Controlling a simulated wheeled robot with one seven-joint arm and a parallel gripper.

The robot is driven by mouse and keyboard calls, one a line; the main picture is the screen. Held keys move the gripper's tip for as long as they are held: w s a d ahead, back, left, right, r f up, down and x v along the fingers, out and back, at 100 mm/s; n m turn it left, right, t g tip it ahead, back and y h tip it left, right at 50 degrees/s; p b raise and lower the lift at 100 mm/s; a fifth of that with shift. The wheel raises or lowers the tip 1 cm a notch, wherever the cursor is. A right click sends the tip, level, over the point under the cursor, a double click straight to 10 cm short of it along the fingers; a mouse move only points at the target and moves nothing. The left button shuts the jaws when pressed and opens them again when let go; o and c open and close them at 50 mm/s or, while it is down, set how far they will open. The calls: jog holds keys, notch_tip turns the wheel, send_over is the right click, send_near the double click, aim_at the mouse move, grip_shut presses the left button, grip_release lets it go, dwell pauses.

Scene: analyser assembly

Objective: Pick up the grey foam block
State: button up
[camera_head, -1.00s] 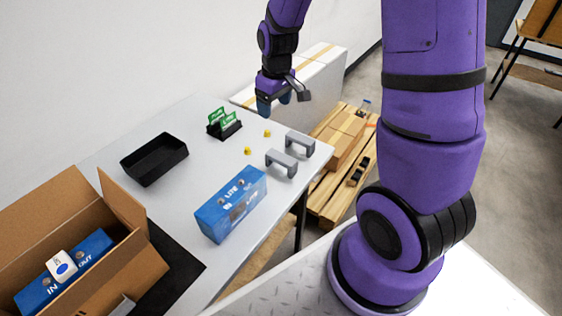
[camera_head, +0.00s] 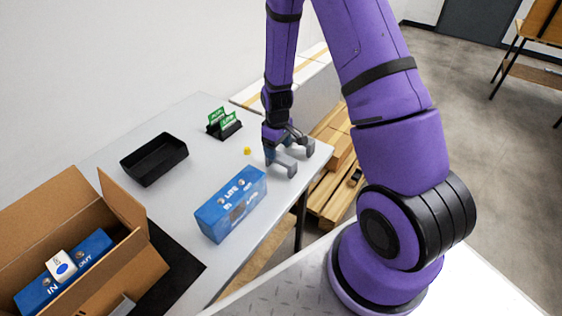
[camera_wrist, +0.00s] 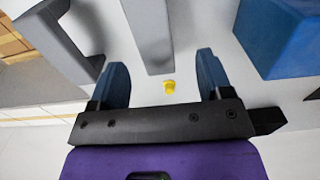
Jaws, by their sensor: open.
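Two grey bridge-shaped foam blocks lie near the table's right end. The nearer one (camera_head: 283,166) is partly hidden by my gripper (camera_head: 269,156) in the head view; the other grey block (camera_head: 306,144) is just behind and right of it. In the wrist view my gripper (camera_wrist: 161,60) is open and empty. The nearer block (camera_wrist: 150,35) shows at the top middle, lined up with the gap between the blue fingers. The other block (camera_wrist: 55,38) shows at the left, beside the left finger. I cannot tell whether a finger touches either.
A small yellow piece (camera_wrist: 169,87) lies between the fingers in the wrist view. A blue box (camera_head: 231,204) stands nearby. A green-card holder (camera_head: 223,126), a black tray (camera_head: 154,159) and an open carton (camera_head: 135,262) are farther left. The table edge is close.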

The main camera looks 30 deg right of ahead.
aim_at(281, 157)
jog(key=f, duration=0.2)
jog(key=d+f, duration=0.1)
jog(key=f, duration=0.1)
jog(key=shift+s+f, duration=0.1)
jog(key=shift+s, duration=0.25)
jog(key=shift+f, duration=0.6)
jog(key=c, duration=1)
